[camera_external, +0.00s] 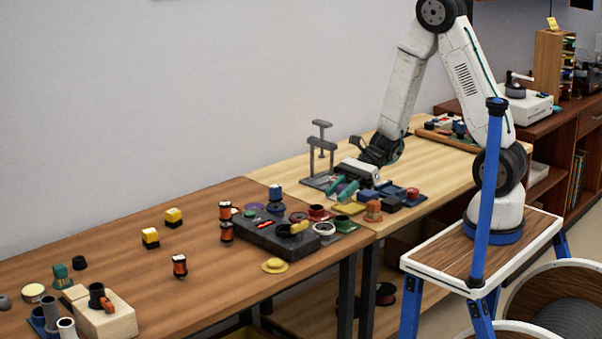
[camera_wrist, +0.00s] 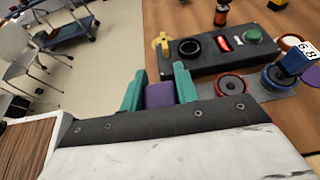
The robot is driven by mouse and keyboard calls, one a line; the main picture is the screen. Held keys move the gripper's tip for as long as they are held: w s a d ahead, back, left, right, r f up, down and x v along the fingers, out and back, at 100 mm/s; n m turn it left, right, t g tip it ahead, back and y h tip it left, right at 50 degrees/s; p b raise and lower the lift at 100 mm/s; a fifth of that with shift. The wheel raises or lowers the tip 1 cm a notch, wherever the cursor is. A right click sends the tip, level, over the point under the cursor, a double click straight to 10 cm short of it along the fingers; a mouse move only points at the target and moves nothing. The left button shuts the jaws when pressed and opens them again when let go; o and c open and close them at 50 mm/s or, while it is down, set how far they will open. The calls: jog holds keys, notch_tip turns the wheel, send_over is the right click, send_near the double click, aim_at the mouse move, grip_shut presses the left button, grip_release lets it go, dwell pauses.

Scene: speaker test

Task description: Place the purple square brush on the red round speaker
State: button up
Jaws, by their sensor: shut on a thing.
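The purple square brush (camera_wrist: 160,95) is between the two teal fingers of my gripper (camera_wrist: 158,88) in the wrist view, and the gripper is shut on it. The red round speaker (camera_wrist: 231,86) lies flat to the right of the gripper in the wrist view, beside the black test box, with nothing on top of it. My gripper also shows in the external view (camera_external: 345,190), low over the near part of the light table, where the brush is small and partly hidden by the fingers.
The black test box (camera_wrist: 222,57) has a yellow knob, a dark round hole, a red display and a green button. A blue block (camera_wrist: 292,62) stands on a blue round speaker right of the red one. Several small parts crowd the table around my gripper.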

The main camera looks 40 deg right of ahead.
jog(key=s+f, duration=0.1)
jog(key=s, duration=0.2)
send_over(296, 217)
jog(key=shift+w+a+f, duration=0.1)
jog(key=shift+a+f, duration=0.1)
jog(key=shift+f, duration=0.25)
jog(key=shift+a+f, duration=0.2)
jog(key=shift+f, duration=1.9)
jog(key=shift+f, duration=0.2)
jog(key=o, duration=1)
jog(key=shift+c, duration=0.2)
jog(key=shift+r, duration=0.15)
jog(key=shift+d+r, duration=0.15)
jog(key=shift+d, duration=0.2)
jog(key=v, duration=1.1)
jog(key=shift+d, duration=0.2)
